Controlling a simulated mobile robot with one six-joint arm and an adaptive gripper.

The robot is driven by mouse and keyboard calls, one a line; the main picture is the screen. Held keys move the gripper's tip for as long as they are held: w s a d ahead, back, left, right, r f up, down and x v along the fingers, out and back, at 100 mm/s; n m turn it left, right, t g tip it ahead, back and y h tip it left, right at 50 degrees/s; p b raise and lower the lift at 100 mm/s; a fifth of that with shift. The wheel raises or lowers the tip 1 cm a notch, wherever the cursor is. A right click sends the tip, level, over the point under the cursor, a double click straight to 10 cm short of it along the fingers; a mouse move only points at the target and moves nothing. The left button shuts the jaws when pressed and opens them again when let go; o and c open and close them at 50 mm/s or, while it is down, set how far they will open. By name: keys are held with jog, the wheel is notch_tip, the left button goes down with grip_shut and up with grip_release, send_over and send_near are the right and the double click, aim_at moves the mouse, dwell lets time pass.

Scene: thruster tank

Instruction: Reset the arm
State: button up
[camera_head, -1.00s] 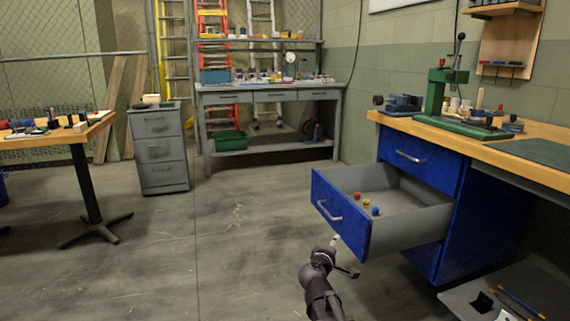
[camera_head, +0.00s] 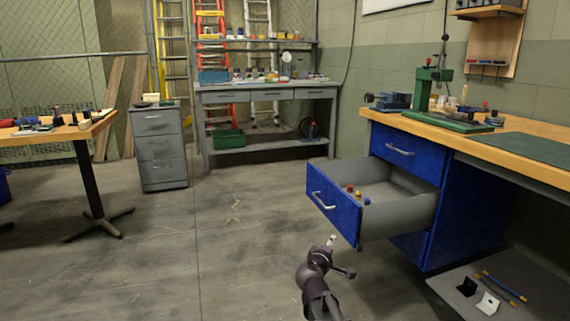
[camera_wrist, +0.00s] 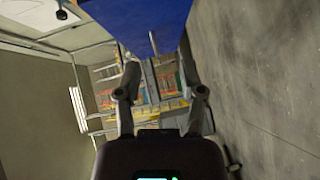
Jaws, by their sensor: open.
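My arm and gripper (camera_head: 332,240) show at the bottom middle of the head view, in front of the open blue drawer and apart from it. In the wrist view my gripper (camera_wrist: 163,92) has its two fingers spread, with nothing between them. The blue drawer front (camera_head: 333,205) stands pulled out from the blue cabinet (camera_head: 405,160). It also shows at the top of the wrist view (camera_wrist: 140,22). Small red, yellow and blue pieces (camera_head: 358,193) lie in the drawer.
A wooden workbench (camera_head: 510,145) with a green press (camera_head: 430,90) is on the right. A grey low shelf (camera_head: 455,290) with small items is below it. A grey cabinet (camera_head: 158,150) and a table (camera_head: 65,135) stand at left. The floor (camera_head: 220,250) between is clear.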

jog(key=s+d+f+m+g+y+p, duration=0.1)
jog(key=s+d+m+g+p, duration=0.3)
jog(key=s+g, duration=0.15)
jog(key=s+d+f+m+g+p, duration=0.1)
jog(key=s+d+m+g+p, duration=0.3)
jog(key=s, duration=0.3)
jog(key=s+a+r+m+g+y+p, duration=0.1)
jog(key=s+a+m+g+y+p, duration=0.1)
jog(key=s+a+g+y+p, duration=0.3)
jog(key=s+m+y+p, duration=0.1)
jog(key=s+p, duration=0.1)
jog(key=s, duration=0.4)
notch_tip(320, 180, up, 38)
jog(key=p, duration=3.8)
jog(key=shift+a, duration=0.25)
jog(key=shift+s+f, duration=0.1)
jog(key=shift+s, duration=0.1)
